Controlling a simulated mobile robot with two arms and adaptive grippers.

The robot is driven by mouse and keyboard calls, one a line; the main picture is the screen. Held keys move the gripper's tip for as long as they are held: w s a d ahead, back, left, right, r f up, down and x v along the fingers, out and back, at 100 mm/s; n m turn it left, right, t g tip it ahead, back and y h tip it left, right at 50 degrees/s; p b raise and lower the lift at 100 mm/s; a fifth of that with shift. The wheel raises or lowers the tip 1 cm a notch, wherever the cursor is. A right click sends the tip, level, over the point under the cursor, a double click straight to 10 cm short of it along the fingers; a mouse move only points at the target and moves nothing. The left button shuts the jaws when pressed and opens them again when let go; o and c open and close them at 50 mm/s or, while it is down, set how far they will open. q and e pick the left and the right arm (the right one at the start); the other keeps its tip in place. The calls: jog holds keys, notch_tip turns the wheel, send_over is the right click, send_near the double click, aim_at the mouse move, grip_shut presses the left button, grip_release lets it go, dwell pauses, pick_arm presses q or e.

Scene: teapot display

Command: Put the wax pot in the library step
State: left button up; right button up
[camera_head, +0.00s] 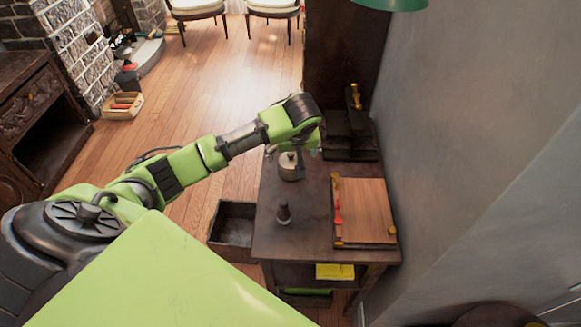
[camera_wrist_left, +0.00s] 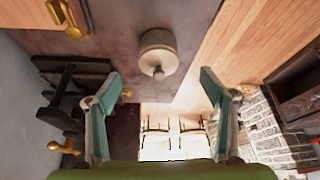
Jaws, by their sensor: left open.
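The wax pot (camera_head: 289,170), a small pale metal pot, stands on the dark table (camera_head: 277,222). In the left wrist view the pot (camera_wrist_left: 158,50) lies beyond the fingertips and roughly midway between them. My left gripper (camera_head: 302,147) is above and right beside the pot, partly hidden by its own wrist. In the left wrist view its two teal fingers (camera_wrist_left: 160,85) are spread apart with nothing between them. A dark stepped wooden piece (camera_head: 347,147), likely the library step, stands at the table's back; it also shows in the left wrist view (camera_wrist_left: 82,66).
A wooden board (camera_head: 366,209) with a red tool lies at right. An open drawer (camera_head: 232,226) juts out left of the table. A grey wall (camera_head: 470,120) borders the right.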

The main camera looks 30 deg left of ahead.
aim_at(291, 162)
pick_arm(q)
jog(key=x, duration=1.2)
jog(key=shift+w+r+p, duration=0.1)
jog(key=shift+w+p, duration=0.1)
jog(key=shift+p, duration=0.2)
jog(key=c, duration=1.6)
jog(key=shift+r, duration=0.1)
jog(key=shift+c, duration=0.8)
